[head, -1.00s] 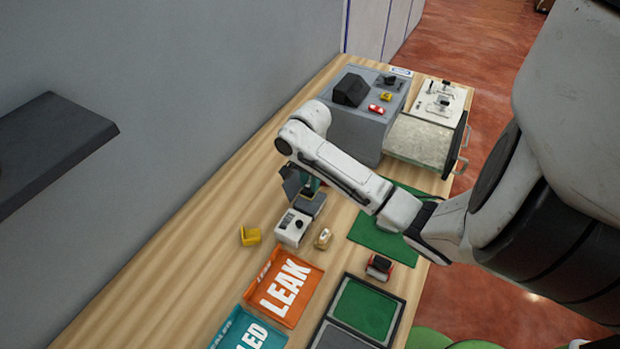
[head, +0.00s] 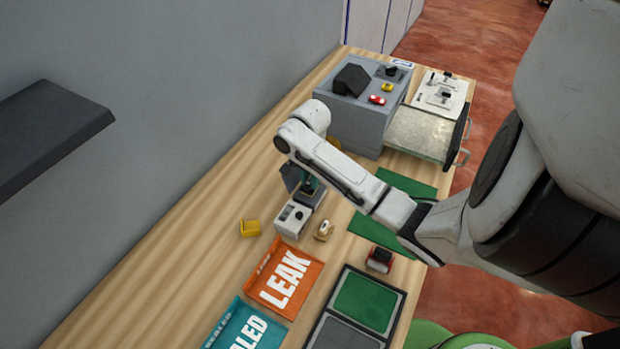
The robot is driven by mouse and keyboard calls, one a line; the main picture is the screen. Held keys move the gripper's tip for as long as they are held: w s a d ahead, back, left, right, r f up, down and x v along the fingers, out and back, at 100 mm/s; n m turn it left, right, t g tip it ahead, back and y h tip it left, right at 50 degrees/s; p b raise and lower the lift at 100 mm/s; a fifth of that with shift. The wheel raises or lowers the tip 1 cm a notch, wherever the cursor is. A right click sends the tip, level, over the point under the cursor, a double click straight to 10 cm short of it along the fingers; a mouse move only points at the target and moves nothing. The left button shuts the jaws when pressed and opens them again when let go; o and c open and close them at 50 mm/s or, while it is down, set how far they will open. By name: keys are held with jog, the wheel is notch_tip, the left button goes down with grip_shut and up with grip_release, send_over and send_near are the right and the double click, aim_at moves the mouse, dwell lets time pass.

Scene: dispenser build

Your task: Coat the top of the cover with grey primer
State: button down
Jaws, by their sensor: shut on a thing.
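My gripper (head: 305,181) points down near the middle of the table, at the end of my white arm. It is shut on a small teal-and-dark thing, mostly hidden by the gripper and arm. A small beige-and-white piece (head: 324,231) lies to the right of the box. I cannot make out which thing is the cover, or any grey primer on it.
A grey machine (head: 350,128) and a pulled-out tray (head: 420,134) stand at the back. A yellow bracket (head: 250,228), an orange LEAK tray (head: 284,281), a teal tray (head: 246,329), a red-and-black piece (head: 380,260) and a dark-framed tray (head: 343,277) lie nearer. The left table strip is clear.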

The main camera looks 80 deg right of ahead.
jog(key=shift+f, duration=0.45)
dwell(0.6)
dwell(0.4)
jog(key=c, duration=0.9)
grip_release()
jog(key=shift+o, duration=0.5)
jog(key=o, duration=0.5)
jog(key=shift+c, duration=0.2)
jog(key=shift+r+p, duration=1.25)
jog(key=shift+r, duration=2.5)
jog(key=shift+c, duration=0.5)
